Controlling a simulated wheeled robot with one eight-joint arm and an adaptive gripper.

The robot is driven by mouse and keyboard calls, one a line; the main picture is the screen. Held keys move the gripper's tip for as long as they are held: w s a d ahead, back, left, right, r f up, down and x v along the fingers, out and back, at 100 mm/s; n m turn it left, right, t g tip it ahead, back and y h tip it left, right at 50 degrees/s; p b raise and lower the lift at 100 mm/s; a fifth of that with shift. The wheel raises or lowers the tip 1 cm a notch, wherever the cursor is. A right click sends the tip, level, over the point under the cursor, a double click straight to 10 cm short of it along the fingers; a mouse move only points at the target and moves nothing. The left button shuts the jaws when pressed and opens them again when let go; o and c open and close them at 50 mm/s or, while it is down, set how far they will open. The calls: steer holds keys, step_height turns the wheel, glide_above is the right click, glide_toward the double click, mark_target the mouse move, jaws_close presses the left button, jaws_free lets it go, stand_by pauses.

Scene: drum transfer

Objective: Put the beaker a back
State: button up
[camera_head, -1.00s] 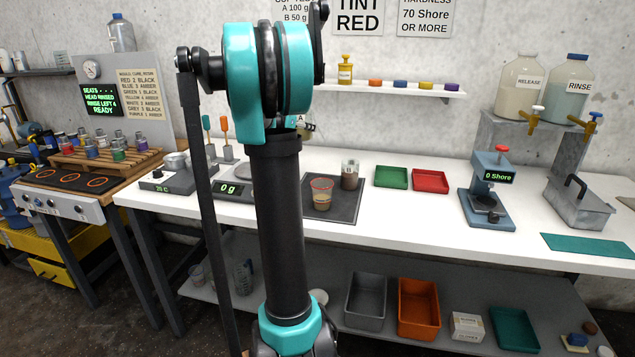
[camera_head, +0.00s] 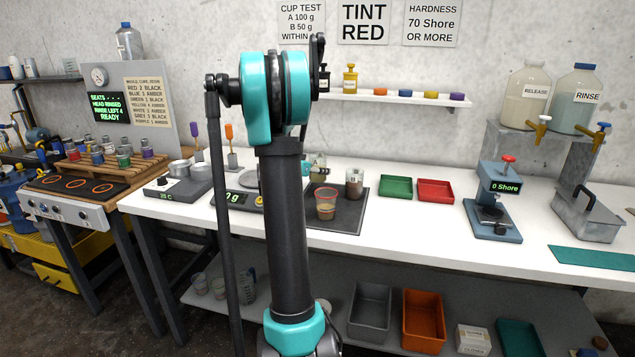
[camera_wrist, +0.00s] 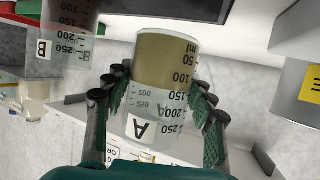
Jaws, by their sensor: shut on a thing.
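Beaker A (camera_wrist: 165,85) is a clear graduated beaker with a white A label and an amber-olive layer at its base. In the wrist view, which is upside down, my gripper (camera_wrist: 155,92) is shut around its sides. Beaker B (camera_head: 354,183), with dark contents, stands on the mat and also shows in the wrist view (camera_wrist: 70,35).
A red-rimmed cup (camera_head: 326,205) with amber contents stands on the mat's front part. The scale (camera_head: 236,197) is left of the mat. Green (camera_head: 396,187) and red (camera_head: 435,190) trays lie to the right. A wall shelf (camera_head: 400,99) with small jars is above.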

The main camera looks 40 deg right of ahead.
mark_target(317, 180)
steer(key=shift+f, duration=2.5)
steer(key=o, duration=1.4)
steer(key=shift+f, duration=0.1)
steer(key=shift+c, duration=0.2)
steer(key=v, duration=1.2)
steer(key=shift+r, duration=0.25)
